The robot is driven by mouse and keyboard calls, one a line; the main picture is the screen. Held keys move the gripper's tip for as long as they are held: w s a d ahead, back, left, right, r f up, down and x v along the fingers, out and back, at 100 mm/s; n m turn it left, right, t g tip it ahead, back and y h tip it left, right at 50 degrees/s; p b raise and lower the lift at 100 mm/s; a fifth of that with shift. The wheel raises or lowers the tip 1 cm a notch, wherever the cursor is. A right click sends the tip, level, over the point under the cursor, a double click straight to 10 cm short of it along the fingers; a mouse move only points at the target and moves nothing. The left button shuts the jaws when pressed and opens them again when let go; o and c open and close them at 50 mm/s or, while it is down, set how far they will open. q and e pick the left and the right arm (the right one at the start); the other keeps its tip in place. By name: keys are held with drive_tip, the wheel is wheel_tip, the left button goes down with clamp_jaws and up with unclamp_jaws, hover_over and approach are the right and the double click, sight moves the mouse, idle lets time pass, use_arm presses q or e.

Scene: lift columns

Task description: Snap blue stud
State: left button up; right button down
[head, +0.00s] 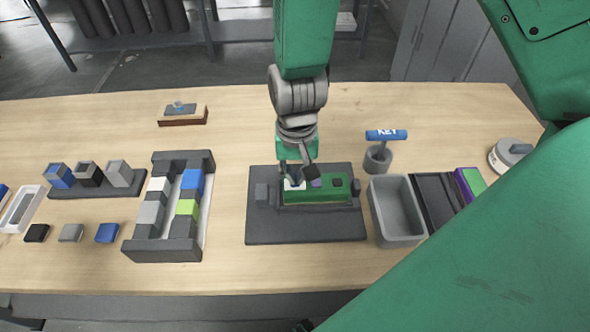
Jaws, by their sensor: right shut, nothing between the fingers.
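My right gripper (297,174) comes down from the top over the green block (318,194) on the dark grey base plate (262,230). Its fingers are shut with nothing held, at the block's left part. A small white and blue piece (292,185) and a purple piece (316,183) show on the block by the fingers, partly hidden. I cannot tell whether the white and blue piece is the blue stud. A blue block (192,183) lies in the dark rack, and a blue square piece (107,233) lies on the table. My left gripper is not in view.
A dark rack (160,250) with coloured blocks stands left of the plate. Several cups stand on a strip (115,188) at far left. A grey bin (398,238) and a blue KEY handle (386,134) stand right. Table between rack and plate is clear.

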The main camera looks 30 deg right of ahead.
drive_tip(key=shift+a, duration=0.3)
drive_tip(key=shift+d+f+p, duration=0.1)
drive_tip(key=shift+f+p, duration=0.05)
drive_tip(key=shift+p, duration=0.15)
idle(0.5)
idle(0.6)
wheel_tip(320, 180, up, 6)
drive_tip(key=p, duration=0.6)
drive_tip(key=shift+r, duration=0.2)
wheel_tip(320, 180, up, 2)
drive_tip(key=shift+r+p, duration=0.1)
drive_tip(key=shift+p, duration=0.9)
